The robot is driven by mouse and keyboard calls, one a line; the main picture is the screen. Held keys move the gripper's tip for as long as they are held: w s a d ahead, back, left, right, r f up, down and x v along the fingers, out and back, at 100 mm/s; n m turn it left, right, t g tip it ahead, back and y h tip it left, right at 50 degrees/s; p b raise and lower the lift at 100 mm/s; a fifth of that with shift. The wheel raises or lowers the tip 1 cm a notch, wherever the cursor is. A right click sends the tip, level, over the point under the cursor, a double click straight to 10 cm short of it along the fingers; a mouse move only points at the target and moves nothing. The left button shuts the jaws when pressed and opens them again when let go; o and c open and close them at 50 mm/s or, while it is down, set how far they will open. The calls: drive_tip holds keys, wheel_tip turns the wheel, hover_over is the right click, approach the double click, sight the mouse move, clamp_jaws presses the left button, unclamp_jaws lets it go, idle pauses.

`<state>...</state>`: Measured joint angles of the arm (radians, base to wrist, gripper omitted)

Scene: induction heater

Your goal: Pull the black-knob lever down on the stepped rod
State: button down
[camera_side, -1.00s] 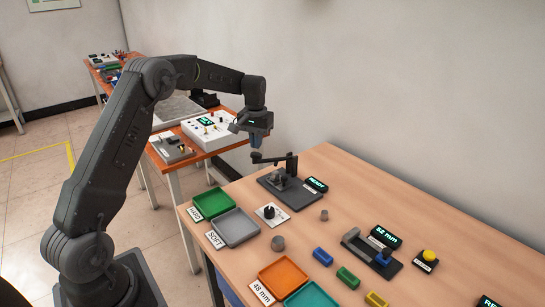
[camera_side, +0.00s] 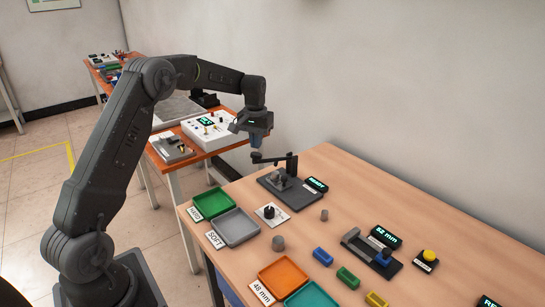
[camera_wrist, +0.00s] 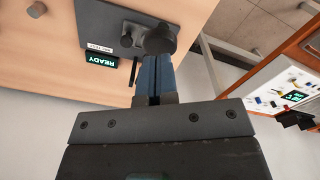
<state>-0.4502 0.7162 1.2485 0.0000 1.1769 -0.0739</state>
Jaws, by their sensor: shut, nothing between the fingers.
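The lever arm (camera_side: 274,159) sticks out to the left from a dark post on the hardness-tester-like base (camera_side: 290,193), roughly level. Its black knob (camera_side: 256,157) is at the free end. In the wrist view the knob (camera_wrist: 160,40) lies right at the fingertips. A small grey stepped rod (camera_side: 280,177) appears to sit on the base below the lever; its shape is partly hidden. My gripper (camera_side: 260,143) has blue fingers, shut and empty, pointing down just above the knob. I cannot tell whether they touch it. The shut fingers also show in the wrist view (camera_wrist: 154,62).
A READY display (camera_side: 317,185) stands right of the base. A second bench (camera_side: 165,160) with a white device (camera_side: 210,145) stands behind my gripper.

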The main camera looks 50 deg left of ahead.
idle(0.4)
drive_tip(key=shift+f, duration=4.35)
drive_tip(key=shift+r, duration=6.55)
